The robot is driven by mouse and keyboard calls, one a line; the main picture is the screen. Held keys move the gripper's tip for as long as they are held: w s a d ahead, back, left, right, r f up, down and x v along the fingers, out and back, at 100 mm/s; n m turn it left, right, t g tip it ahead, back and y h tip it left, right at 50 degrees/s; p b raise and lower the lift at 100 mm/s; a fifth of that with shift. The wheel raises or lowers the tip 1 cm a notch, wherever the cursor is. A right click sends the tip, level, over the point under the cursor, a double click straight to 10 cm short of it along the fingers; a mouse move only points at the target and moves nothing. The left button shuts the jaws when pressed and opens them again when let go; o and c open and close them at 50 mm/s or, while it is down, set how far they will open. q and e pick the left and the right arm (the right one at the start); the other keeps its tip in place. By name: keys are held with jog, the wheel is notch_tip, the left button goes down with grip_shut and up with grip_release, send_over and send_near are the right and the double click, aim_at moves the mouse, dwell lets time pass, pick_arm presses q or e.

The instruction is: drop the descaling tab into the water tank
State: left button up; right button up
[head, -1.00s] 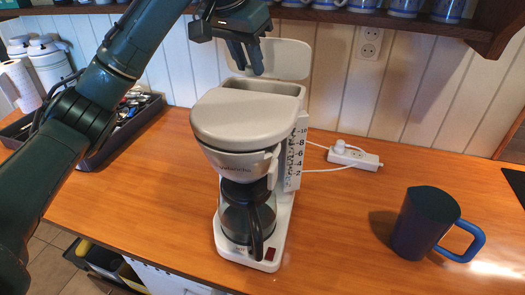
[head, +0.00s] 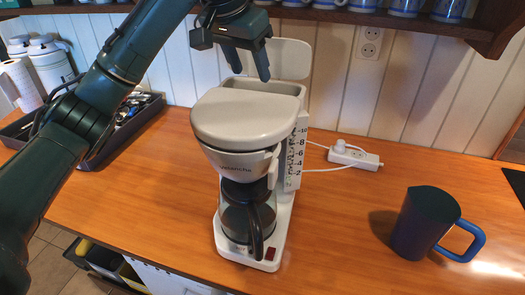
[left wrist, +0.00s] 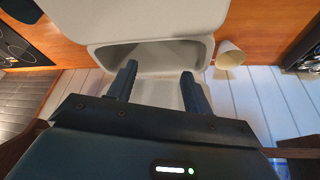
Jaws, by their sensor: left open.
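The white coffee maker (head: 243,118) stands on the wooden counter with its water tank (head: 270,86) open at the back and the tank lid (head: 290,58) raised behind it. My left gripper (head: 251,74) is above the tank opening, fingers pointing down and spread apart. In the left wrist view the open fingers (left wrist: 159,70) are over the tank (left wrist: 150,52), with nothing seen between them. The descaling tab is not visible in either view, and the tank's bottom cannot be seen. My right gripper is not in view.
A dark mug with a blue handle (head: 425,222) stands at the right. A white power strip (head: 355,157) lies behind it. A utensil tray (head: 120,130) is at the left, partly behind my left arm. A shelf (head: 400,18) with cups overhangs the back. The front counter is clear.

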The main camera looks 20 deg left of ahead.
pick_arm(q)
jog(key=v, duration=1.3)
jog(key=shift+s, duration=0.2)
